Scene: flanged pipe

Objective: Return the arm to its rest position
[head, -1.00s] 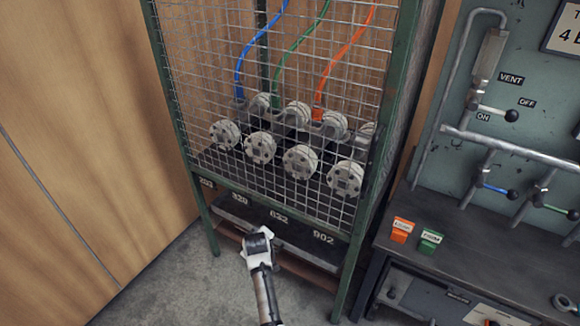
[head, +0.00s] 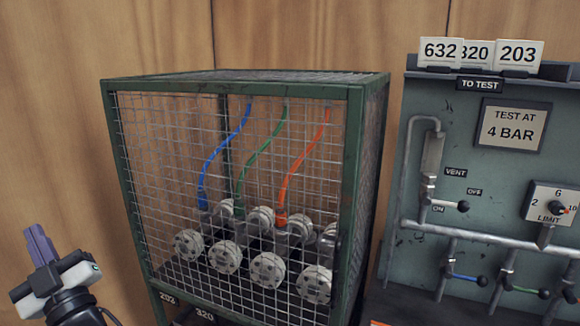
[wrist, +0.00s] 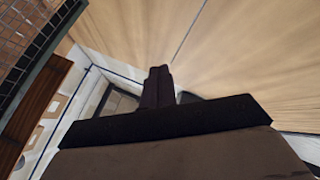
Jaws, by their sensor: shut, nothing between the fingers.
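My gripper (head: 40,246) is at the lower left of the head view, raised in front of the wood wall and left of the mesh cage. Its two dark fingers are together and point up, with nothing between them. In the wrist view the shut fingers (wrist: 158,88) show in the middle, against the wood wall and a pale floor area. Most of my arm is out of the head view.
A green-framed mesh cage (head: 113,150) holds several round flanged pipe ends (head: 268,270) with blue, green and orange hoses. A grey-green test panel (head: 420,110) with valves and a limit dial stands at the right. Bare wood wall (head: 60,130) surrounds my gripper.

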